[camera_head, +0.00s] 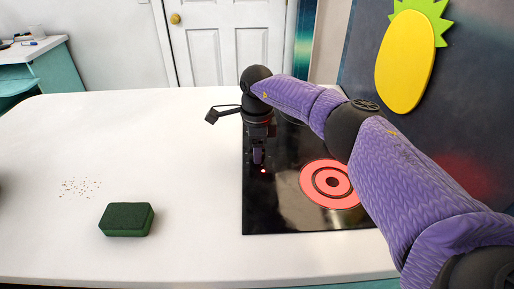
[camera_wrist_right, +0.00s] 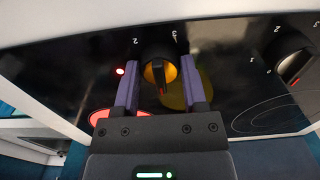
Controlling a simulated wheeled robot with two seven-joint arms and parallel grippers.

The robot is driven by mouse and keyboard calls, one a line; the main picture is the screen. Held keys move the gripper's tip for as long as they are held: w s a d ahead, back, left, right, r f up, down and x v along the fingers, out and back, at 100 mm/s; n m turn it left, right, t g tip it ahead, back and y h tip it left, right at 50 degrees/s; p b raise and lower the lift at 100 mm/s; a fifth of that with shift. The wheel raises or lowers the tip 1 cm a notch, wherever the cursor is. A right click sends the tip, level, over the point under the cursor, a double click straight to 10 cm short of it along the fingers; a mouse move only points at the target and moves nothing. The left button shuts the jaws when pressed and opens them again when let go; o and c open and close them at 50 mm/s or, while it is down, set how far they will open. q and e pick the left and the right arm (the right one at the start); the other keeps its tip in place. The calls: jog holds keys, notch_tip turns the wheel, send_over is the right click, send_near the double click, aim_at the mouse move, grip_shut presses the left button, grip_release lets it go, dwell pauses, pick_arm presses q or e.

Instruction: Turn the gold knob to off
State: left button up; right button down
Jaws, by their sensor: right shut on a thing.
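The gold knob (camera_wrist_right: 170,74) sits on the black cooktop (camera_head: 285,215) between the two fingers of my right gripper (camera_wrist_right: 161,60). It has a dark body, a gold face and a red-orange pointer mark. The printed numbers 2 and 3 show near it; its off mark is not visible. My right gripper (camera_head: 258,155) is shut on the knob. In the head view it points down at the cooktop's left part and hides the knob. A small red light (camera_wrist_right: 120,71) glows beside the knob. My left gripper is not in view.
A burner (camera_head: 318,190) glows red on the cooktop. A second knob (camera_wrist_right: 294,66) stands to the right in the wrist view. A green sponge (camera_head: 127,220) and dark crumbs (camera_head: 80,187) lie on the white counter (camera_head: 180,150). A yellow pineapple decoration (camera_head: 405,60) hangs behind my right arm.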

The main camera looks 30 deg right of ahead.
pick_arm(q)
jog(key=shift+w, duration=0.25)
pick_arm(e)
jog(key=c, duration=0.6)
grip_release()
jog(key=o, duration=0.5)
jog(key=shift+c, duration=0.2)
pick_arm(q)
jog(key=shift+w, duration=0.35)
pick_arm(e)
notch_tip(320, 180, up, 9)
jog(key=shift+p, duration=1.25)
jog(key=shift+r, duration=0.45)
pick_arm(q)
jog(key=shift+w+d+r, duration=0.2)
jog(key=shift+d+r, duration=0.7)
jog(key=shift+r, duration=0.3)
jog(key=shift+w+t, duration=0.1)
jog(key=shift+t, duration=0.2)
